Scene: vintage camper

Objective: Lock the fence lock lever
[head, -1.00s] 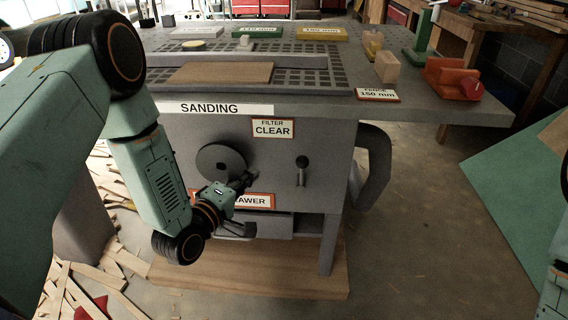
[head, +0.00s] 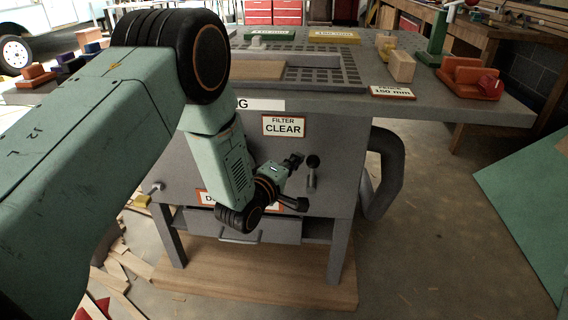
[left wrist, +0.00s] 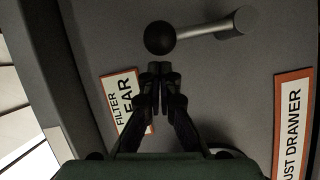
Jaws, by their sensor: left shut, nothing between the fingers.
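The lever (head: 312,178) is a short grey bar with a black ball knob on the front panel of the grey sanding table. In the head view its knob is at the top and the bar hangs down. In the left wrist view the black knob (left wrist: 159,38) is just beyond my fingertips, and the bar runs right to its round pivot (left wrist: 240,20). My left gripper (head: 298,158) is shut and empty, its tips close beside the knob; I cannot tell whether they touch. The left gripper also shows in the wrist view (left wrist: 160,68). My right gripper is not in view.
A "FILTER CLEAR" sign (head: 284,126) is on the panel above my gripper. A drawer (head: 255,232) is below, and a thick grey hose (head: 387,170) bends down on the right. A "FENCE 150 mm" sign (head: 392,92) is on the tabletop edge. Floor to the right is open.

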